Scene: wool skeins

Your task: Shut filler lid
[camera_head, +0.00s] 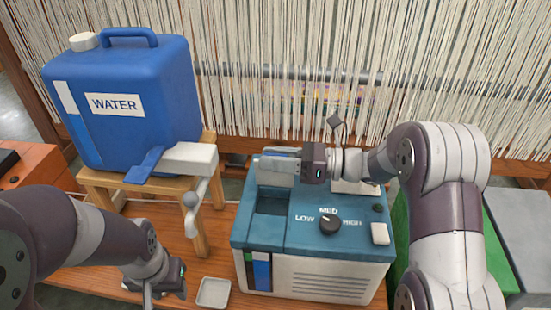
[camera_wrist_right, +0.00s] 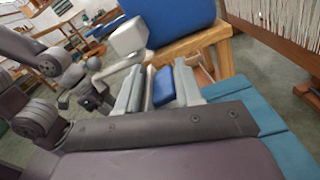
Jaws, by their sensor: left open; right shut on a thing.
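The humidifier (camera_head: 316,247) has a teal top with a dark, uncovered filler opening (camera_head: 270,206) at its left. My right gripper (camera_head: 276,172) is at the back edge of that opening, pointing left, and is shut on the filler lid, which its fingers mostly hide. In the right wrist view a blue piece (camera_wrist_right: 163,87) shows between the two pale fingers (camera_wrist_right: 158,90). My left gripper (camera_head: 162,286) is open and empty, low over the wooden table left of the humidifier.
A blue water container (camera_head: 135,130) with a white tap (camera_head: 190,160) stands on a wooden stand (camera_head: 203,225) at the left. A dial (camera_head: 330,225) sits on the humidifier top. A small pale dish (camera_head: 213,292) lies in front. Hanging threads (camera_head: 270,50) fill the back.

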